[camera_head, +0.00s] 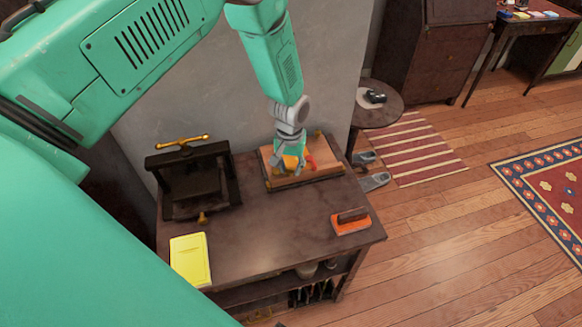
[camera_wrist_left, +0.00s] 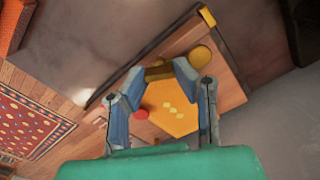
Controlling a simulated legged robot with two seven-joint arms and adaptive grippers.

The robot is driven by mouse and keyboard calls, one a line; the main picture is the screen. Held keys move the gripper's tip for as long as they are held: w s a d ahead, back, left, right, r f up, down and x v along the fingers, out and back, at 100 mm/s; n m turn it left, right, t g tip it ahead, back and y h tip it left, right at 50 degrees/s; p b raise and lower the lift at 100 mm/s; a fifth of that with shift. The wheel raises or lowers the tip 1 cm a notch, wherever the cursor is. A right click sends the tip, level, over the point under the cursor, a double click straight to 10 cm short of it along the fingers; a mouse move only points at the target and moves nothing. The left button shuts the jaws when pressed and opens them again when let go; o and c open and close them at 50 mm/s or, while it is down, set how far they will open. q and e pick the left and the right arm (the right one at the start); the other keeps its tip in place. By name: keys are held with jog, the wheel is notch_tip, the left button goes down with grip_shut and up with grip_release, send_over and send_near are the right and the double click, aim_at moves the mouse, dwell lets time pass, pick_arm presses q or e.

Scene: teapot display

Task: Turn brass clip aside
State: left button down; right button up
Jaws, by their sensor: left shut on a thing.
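My left gripper (camera_head: 289,160) reaches down over a shallow wooden case (camera_head: 325,172) at the back of the dark table. In the left wrist view its two fingers (camera_wrist_left: 158,78) are shut on a short brass-brown piece, which I take for the brass clip (camera_wrist_left: 158,73); the fingertips cover its ends. Just below it lies a yellow six-sided piece (camera_wrist_left: 172,115) with pale dots, with a red round piece (camera_wrist_left: 140,114) beside it and a yellow round piece (camera_wrist_left: 200,54) above right. Another brass-coloured fitting (camera_wrist_left: 207,16) sits at the case's corner. My right gripper is out of view.
A dark press (camera_head: 190,180) with a brass handle (camera_head: 182,141) stands left of the case. A yellow book (camera_head: 190,260) lies at the table's front left. An orange block with a dark top (camera_head: 350,222) lies at the right. The table's middle (camera_head: 270,225) is clear.

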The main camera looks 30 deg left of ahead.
pick_arm(q)
jog(key=n, duration=0.5)
jog(key=shift+s+f+n, duration=0.2)
jog(key=shift+s+n, duration=0.1)
jog(key=shift+d, duration=0.1)
dwell(0.4)
jog(key=c, duration=1.3)
grip_release()
jog(key=shift+w, duration=0.15)
jog(key=shift+r, duration=0.1)
